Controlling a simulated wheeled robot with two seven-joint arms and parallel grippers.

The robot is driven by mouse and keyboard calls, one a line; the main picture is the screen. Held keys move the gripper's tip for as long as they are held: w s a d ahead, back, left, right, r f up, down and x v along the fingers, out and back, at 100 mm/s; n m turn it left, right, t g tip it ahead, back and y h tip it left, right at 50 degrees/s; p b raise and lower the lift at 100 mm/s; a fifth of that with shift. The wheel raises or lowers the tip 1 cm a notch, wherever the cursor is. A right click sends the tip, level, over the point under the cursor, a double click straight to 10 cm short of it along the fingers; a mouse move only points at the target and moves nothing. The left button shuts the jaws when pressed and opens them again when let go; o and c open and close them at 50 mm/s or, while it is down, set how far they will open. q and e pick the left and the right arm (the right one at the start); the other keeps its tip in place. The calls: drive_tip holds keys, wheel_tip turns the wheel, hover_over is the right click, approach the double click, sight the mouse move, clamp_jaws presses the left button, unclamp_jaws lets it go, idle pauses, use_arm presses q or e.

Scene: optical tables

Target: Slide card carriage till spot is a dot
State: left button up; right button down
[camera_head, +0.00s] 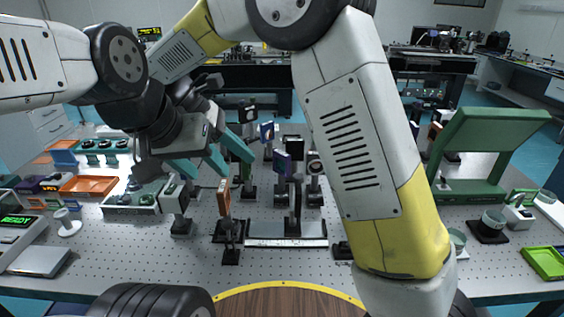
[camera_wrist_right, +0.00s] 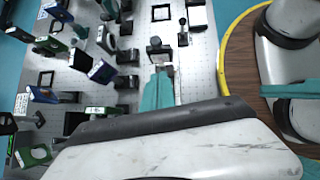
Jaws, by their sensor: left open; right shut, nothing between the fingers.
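A pale ruled rail (camera_head: 262,242) lies near the front middle of the perforated table. A black carriage (camera_head: 292,228) with a dark post sits on it. A dark card-like plate (camera_head: 314,163) with a pale patch stands just behind; I cannot tell whether it is on the carriage or how sharp the spot is. My left gripper (camera_head: 200,170) is open and empty, up and to the left of the rail. My right gripper (camera_head: 248,157) is shut and empty, above the table left of the carriage. Its teal fingers also show in the right wrist view (camera_wrist_right: 158,78).
An orange-framed optic (camera_head: 223,197) stands left of the rail, close under both grippers. A blue-purple plate (camera_head: 282,162) and several mounts crowd the area behind. My right arm hides the table right of the rail. Orange trays (camera_head: 90,185) lie left; a green stand (camera_head: 480,150) is right.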

approach(296, 184)
wheel_tip(296, 184, down, 3)
drive_tip(key=shift+w+d+f, duration=0.15)
drive_tip(key=shift+d, duration=0.6)
drive_tip(key=shift+w+d+f, duration=0.15)
drive_tip(key=shift+d, duration=0.55)
drive_tip(key=shift+d, duration=0.1)
